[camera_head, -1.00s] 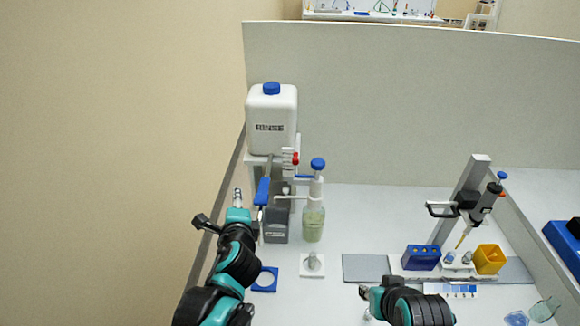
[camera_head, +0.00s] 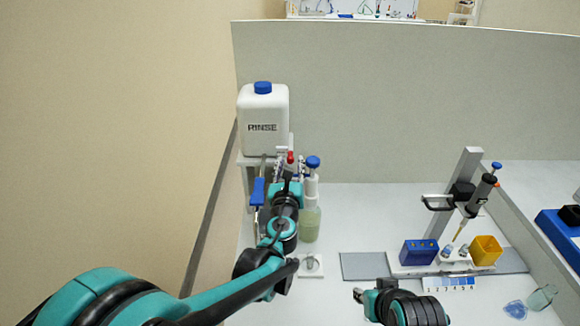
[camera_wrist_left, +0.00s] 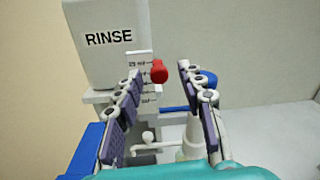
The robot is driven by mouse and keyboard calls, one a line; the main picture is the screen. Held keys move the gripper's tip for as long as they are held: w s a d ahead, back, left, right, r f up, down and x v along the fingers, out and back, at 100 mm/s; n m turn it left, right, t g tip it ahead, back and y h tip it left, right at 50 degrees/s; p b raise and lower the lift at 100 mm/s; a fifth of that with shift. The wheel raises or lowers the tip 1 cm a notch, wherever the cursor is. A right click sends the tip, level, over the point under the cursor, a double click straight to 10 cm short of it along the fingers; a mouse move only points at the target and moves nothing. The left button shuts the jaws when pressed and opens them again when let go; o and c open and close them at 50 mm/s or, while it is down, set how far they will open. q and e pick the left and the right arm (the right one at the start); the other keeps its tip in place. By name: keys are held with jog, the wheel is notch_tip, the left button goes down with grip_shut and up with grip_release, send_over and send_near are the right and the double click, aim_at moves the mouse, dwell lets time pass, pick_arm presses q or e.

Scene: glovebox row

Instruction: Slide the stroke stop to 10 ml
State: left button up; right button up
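The red stroke stop (camera_wrist_left: 159,71) sits near the top of a white scale plate (camera_wrist_left: 138,60) in the left wrist view; its ml labels are too small to read surely. It also shows as a red spot (camera_head: 291,157) in the head view. My left gripper (camera_wrist_left: 160,72) is open, with its padded fingers on either side of the red stop and visible gaps to both. In the head view the left gripper (camera_head: 287,174) partly covers the dispenser. The dispenser bottle (camera_head: 310,222) has a blue top (camera_head: 313,162). My right gripper (camera_head: 359,295) is small at the bottom; its fingers are unclear.
The white RINSE tank (camera_head: 263,130) stands behind, on a stand. A blue lever (camera_head: 258,192) hangs left of my left gripper. A pipette stand (camera_head: 464,190), blue rack (camera_head: 420,252) and yellow box (camera_head: 486,250) are at the right.

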pick_arm(q)
jog(key=shift+w, duration=0.25)
grip_shut()
notch_tip(320, 180, down, 5)
jog(key=b, duration=0.3)
jog(key=shift+r, duration=0.1)
grip_release()
jog(key=shift+s, duration=0.15)
jog(key=s, duration=1.1)
jog(key=shift+s+a, duration=0.4)
jog(key=shift+a, duration=0.05)
